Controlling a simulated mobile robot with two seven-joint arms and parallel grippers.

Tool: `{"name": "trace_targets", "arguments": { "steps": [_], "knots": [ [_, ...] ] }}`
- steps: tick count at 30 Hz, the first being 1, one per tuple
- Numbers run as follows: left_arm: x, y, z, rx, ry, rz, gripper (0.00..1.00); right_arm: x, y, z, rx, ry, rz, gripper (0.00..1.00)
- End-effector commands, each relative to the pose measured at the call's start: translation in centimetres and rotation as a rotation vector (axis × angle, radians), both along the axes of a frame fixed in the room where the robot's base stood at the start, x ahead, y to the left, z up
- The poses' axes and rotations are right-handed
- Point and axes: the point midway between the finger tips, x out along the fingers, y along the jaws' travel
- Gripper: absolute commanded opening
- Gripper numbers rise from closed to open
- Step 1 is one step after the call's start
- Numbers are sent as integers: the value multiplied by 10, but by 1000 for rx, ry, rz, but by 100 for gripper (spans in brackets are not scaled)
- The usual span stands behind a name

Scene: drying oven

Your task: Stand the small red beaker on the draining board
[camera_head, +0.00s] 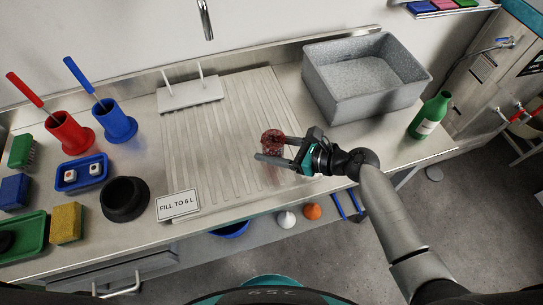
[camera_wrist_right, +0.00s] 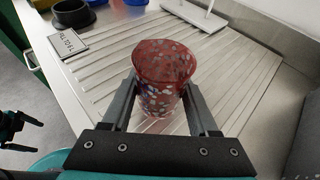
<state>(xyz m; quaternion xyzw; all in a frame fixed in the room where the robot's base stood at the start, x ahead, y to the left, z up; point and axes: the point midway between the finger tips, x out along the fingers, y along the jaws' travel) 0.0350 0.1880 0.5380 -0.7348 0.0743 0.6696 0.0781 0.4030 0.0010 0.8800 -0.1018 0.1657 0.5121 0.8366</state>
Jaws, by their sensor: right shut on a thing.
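The small red beaker (camera_head: 271,143) is a speckled, see-through red cup. It also shows in the right wrist view (camera_wrist_right: 163,75), upright with its mouth up. My right gripper (camera_head: 272,150) is shut on it, one finger on each side. The beaker is over the right part of the ribbed draining board (camera_head: 215,130); I cannot tell whether its base touches the ribs. My left gripper (camera_wrist_right: 28,132) shows only at the left edge of the right wrist view, its fingers apart and empty, away from the board.
A grey basin (camera_head: 345,100) and a green bottle (camera_head: 430,115) stand to the right. A white stand with pegs (camera_head: 190,94) is at the board's back. A "FILL TO 6 L" sign (camera_head: 178,204) and black bowl (camera_head: 124,199) are at front left. Most of the board is clear.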

Motion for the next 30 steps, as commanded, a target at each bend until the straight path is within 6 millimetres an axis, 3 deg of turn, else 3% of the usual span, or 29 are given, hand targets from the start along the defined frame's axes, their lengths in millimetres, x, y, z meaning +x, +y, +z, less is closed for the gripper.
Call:
{"name": "trace_targets", "arguments": {
  "steps": [1, 6, 18, 19, 27, 30],
  "knots": [
    [0, 0, -8, 0, 0, 0, 100, 0, 0, -12, 0, 2, -1, 0],
    [0, 0, -16, 1, 0, 0, 100, 0, 0, -30, 0, 2, -1, 0],
    [0, 1, -17, 1, 0, 1, 100, 0, 0, -34, 0, 1, 0, 0],
    [0, 1, -17, 1, 0, 1, 100, 0, 0, -34, 0, 1, 0, 61],
    [0, 1, -17, 2, 0, 1, 100, 0, 0, -33, -1, 0, 0, 90],
    [0, 1, -17, 2, 0, 1, 100, 0, 0, -33, -1, 0, 0, 90]
  ]
}}
